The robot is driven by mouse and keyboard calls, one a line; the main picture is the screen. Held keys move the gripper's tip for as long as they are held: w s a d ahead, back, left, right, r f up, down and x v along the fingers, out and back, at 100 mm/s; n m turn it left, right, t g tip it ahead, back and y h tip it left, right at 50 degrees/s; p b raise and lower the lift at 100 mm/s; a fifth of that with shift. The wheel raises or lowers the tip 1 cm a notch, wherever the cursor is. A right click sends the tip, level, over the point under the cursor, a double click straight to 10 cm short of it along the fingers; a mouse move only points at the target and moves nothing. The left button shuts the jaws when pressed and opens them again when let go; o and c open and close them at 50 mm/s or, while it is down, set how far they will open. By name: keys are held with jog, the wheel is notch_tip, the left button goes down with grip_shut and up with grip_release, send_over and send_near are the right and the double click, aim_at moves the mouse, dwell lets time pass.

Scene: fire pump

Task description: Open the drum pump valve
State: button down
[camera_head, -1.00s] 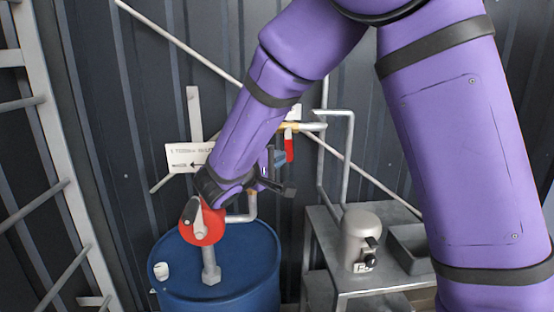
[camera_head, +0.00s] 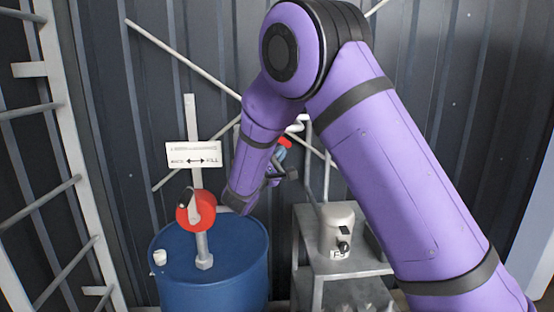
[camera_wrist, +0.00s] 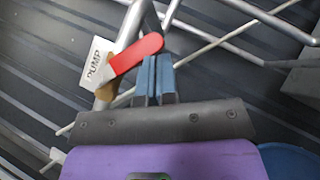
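The valve has a red lever (camera_wrist: 137,55) on a brass body (camera_wrist: 106,90), fitted to a grey pipe in the wrist view. The lever lies at an angle across the pipe, its rounded end close to my fingertips. My gripper (camera_wrist: 157,66) has two blue fingers side by side, shut with nothing visible between them. In the head view a bit of the red lever (camera_head: 286,142) shows above my gripper (camera_head: 281,156). My arm hides most of the valve there.
A blue drum (camera_head: 215,285) with a red hand pump (camera_head: 203,212) stands left of my forearm. A metal table (camera_head: 335,268) with a grey canister (camera_head: 337,228) stands right. A white PUMP tag (camera_wrist: 97,63) hangs by the valve.

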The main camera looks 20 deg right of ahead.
aim_at(290, 143)
jog(key=shift+s+d+r+n+t, duration=0.15)
jog(key=shift+d+r+n+t, duration=0.2)
jog(key=shift+d+r, duration=0.25)
jog(key=shift+s+d+r+n+t, duration=0.15)
jog(key=shift+d+r+n+t, duration=0.15)
jog(key=shift+d, duration=0.35)
jog(key=shift+d+r, duration=0.3)
jog(key=shift+r, duration=0.3)
